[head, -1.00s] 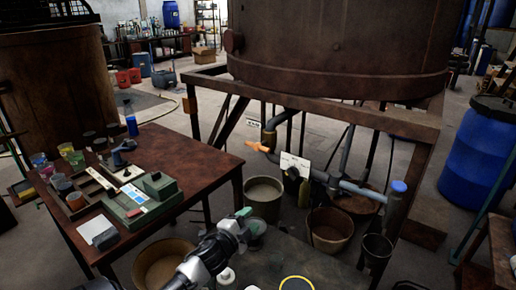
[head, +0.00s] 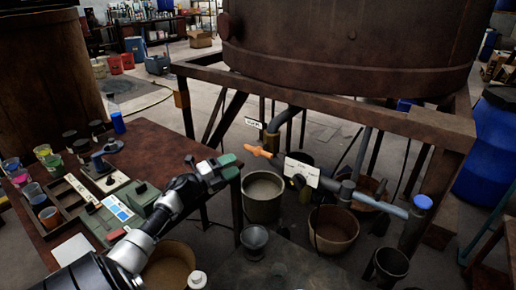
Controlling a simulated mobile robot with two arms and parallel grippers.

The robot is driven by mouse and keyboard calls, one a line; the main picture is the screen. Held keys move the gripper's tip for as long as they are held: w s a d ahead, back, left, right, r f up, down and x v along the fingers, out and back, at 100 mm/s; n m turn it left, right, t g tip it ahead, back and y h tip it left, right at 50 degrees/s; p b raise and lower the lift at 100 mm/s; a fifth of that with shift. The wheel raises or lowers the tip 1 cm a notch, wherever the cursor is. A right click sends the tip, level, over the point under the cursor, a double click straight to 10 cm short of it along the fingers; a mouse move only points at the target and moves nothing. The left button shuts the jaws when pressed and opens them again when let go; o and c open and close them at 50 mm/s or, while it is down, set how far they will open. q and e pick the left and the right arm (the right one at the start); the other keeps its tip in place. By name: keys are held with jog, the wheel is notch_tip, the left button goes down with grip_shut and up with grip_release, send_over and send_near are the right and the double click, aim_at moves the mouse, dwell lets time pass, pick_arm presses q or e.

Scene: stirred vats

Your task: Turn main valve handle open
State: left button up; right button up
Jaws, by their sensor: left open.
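The orange valve handle (head: 258,151) sits on the pipework under the large rusty vat, below a small white label (head: 253,123). It lies roughly sideways in the picture, slightly tilted. My left gripper (head: 230,168) comes in from the lower left over the table's right edge. It is open and empty, with its tips to the left of the handle and a little lower in the picture. A visible gap separates them, and I see no contact. My right gripper is not in view.
A brown table (head: 150,135) with trays and cups stands at left. Buckets stand below the pipes, including a grey one (head: 262,208) and a brown one (head: 333,240). The vat's rusty frame beam (head: 330,107) runs above the handle. A white card (head: 301,173) hangs right of it.

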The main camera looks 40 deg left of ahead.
aim_at(256, 153)
pick_arm(q)
jog(key=p+x, duration=0.1)
jog(key=x, duration=0.7)
jog(key=shift+w, duration=0.3)
jog(key=shift+x, duration=0.85)
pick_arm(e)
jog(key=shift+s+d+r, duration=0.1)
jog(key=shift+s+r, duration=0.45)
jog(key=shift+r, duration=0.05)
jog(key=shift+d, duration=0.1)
pick_arm(q)
jog(key=shift+c, duration=0.6)
jog(key=shift+f, duration=0.1)
grip_shut()
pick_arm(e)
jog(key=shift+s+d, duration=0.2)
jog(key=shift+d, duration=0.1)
